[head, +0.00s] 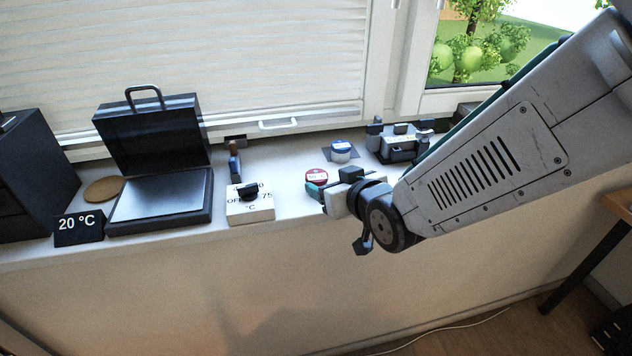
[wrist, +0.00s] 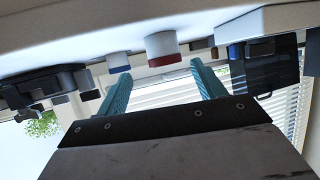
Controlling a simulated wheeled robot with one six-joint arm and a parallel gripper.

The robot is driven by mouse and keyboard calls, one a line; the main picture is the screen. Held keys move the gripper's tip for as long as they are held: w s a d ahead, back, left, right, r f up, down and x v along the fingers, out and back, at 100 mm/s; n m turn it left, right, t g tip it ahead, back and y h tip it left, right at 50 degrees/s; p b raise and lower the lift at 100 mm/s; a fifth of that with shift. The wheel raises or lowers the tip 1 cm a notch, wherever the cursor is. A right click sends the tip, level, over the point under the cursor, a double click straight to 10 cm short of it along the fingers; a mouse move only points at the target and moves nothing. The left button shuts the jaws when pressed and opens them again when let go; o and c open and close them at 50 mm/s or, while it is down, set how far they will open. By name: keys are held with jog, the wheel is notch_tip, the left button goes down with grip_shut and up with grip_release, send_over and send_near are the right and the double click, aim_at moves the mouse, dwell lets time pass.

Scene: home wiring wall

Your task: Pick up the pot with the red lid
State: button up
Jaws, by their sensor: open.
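The pot with the red lid (head: 317,176) stands on the white sill in the head view, partly hidden behind my gripper (head: 332,182). In the wrist view, which is upside down, the white pot with its red lid (wrist: 162,49) shows beyond my fingertips, in line with the gap between them. My gripper (wrist: 160,70) is open, its two teal fingers apart with nothing between them. The pot looks apart from both fingers.
A blue-lidded pot (head: 341,150) stands behind, also in the wrist view (wrist: 118,61). A black-and-grey device (head: 398,142) is right of it. A dial box (head: 250,204), an open black case (head: 160,200) and a 20 °C display (head: 79,229) stand left. The window is behind.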

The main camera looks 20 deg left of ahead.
aim_at(314, 177)
jog(key=x, duration=0.7)
jog(key=shift+a+f, duration=0.1)
jog(key=shift+a, duration=0.45)
jog(key=c, duration=1.1)
